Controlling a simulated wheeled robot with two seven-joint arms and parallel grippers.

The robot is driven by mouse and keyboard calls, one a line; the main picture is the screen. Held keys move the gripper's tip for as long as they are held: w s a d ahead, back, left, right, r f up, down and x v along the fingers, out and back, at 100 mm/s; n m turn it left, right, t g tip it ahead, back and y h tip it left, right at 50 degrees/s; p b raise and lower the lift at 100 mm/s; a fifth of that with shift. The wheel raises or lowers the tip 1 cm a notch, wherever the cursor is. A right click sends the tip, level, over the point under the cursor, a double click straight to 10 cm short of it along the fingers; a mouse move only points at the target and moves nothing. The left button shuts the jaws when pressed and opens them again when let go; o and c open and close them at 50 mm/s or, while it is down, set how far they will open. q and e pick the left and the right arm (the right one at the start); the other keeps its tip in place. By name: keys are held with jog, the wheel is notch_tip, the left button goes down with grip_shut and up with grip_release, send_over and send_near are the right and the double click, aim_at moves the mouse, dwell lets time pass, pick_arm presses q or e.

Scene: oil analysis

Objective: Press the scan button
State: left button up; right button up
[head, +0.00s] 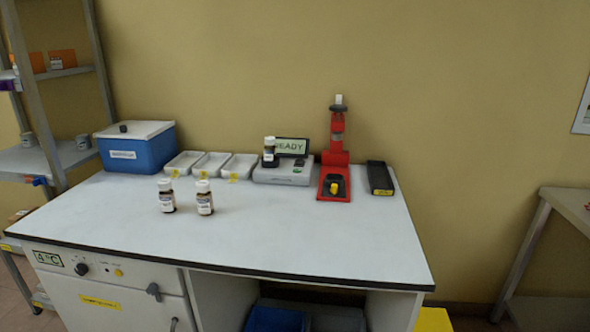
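A grey-white analyzer (284,175) stands near the back of the table, right of the white trays. Its upright screen (291,147) reads READY. A dark bottle with a white cap (269,154) stands upright on the analyzer's left part and covers the screen's left edge. Small dark and greenish details (299,166) show on the analyzer's right part; one may be the scan button, but it is too small to tell. Neither of my grippers is in the head view.
Two capped brown bottles (166,196) (204,198) stand on the white table (310,235) in front of the trays (211,164). A blue box (137,152) is at left. A red device (336,168) and a black case (379,177) are right of the analyzer. The table's front right is clear.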

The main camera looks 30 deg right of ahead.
dwell(0.3)
grip_shut()
dwell(1.6)
